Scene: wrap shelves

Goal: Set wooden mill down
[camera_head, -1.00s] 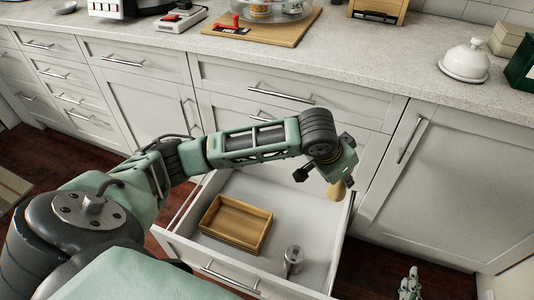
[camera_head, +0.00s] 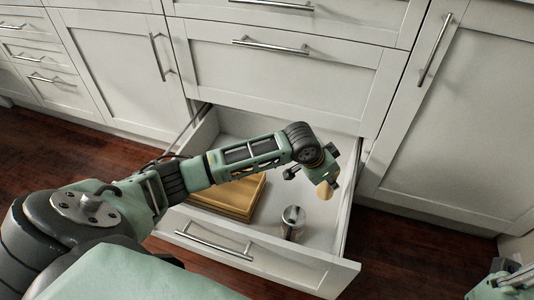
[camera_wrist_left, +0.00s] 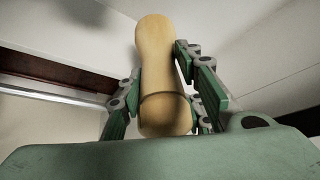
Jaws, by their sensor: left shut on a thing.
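The wooden mill (camera_wrist_left: 157,80) is light wood with a narrowed waist and a dark ring. My left gripper (camera_wrist_left: 160,103) is shut on it, with fingers on both sides. In the head view only a small part of the mill (camera_head: 325,193) shows below my left gripper (camera_head: 326,181), over the right part of the open drawer (camera_head: 270,262). I cannot tell whether the mill touches the drawer floor. My right gripper (camera_head: 505,282) is cut off at the lower right corner; its fingers are unclear.
A wooden tray (camera_head: 232,208) lies in the left part of the drawer, partly hidden by my left arm. A metal canister (camera_head: 292,222) stands near the drawer's front right. Bare drawer floor shows around the canister. Closed cabinet fronts (camera_head: 290,70) stand behind.

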